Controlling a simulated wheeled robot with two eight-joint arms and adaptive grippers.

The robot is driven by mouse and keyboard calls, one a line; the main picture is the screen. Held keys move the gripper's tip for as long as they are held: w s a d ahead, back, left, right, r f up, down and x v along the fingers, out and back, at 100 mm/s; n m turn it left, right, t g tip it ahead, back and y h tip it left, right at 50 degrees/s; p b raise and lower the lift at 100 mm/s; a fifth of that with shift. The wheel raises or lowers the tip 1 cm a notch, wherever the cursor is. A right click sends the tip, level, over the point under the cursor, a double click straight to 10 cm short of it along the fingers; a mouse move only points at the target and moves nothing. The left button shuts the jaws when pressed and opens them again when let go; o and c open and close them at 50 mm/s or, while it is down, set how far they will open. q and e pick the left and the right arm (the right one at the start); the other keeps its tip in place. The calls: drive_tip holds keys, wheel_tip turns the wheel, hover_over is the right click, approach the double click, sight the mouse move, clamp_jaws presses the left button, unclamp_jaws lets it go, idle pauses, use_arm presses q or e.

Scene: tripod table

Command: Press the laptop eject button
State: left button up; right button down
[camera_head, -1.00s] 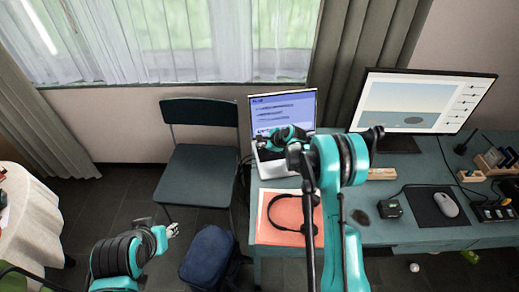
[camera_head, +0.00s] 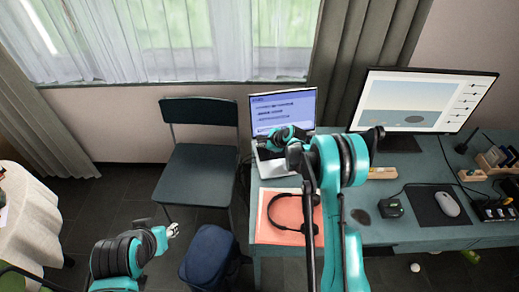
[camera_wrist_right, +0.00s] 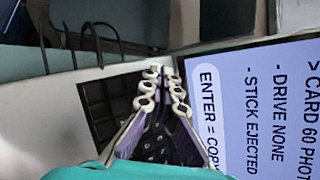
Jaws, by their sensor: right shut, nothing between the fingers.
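The open laptop stands at the back left of the desk, its lit screen (camera_head: 284,108) facing me and its pale base (camera_head: 267,169) partly hidden by my right arm. My right gripper (camera_wrist_right: 162,72) is shut and empty, over the laptop's dark keyboard (camera_wrist_right: 100,102) beside the screen in the wrist view. I cannot tell whether its tips touch anything. The screen (camera_wrist_right: 262,110) reads in part "DRIVE NONE", "STICK EJECTED" and "ENTER = COP", cut off at the frame edge. I cannot make out an eject button. My left gripper (camera_head: 173,230) is low, left of the desk; its fingers are too small to judge.
Black headphones (camera_head: 287,213) lie on an orange mat (camera_head: 264,231) in front of the laptop. A monitor (camera_head: 425,100), a mouse (camera_head: 447,204) and small boxes occupy the right side. A chair (camera_head: 199,178) and a blue bag (camera_head: 210,258) stand left of the desk.

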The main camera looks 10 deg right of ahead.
sight(261, 149)
drive_tip(key=shift+f, duration=0.4)
idle(0.5)
drive_tip(key=shift+r, duration=0.8)
drive_tip(key=shift+r+p, duration=1.45)
drive_tip(key=shift+r, duration=1)
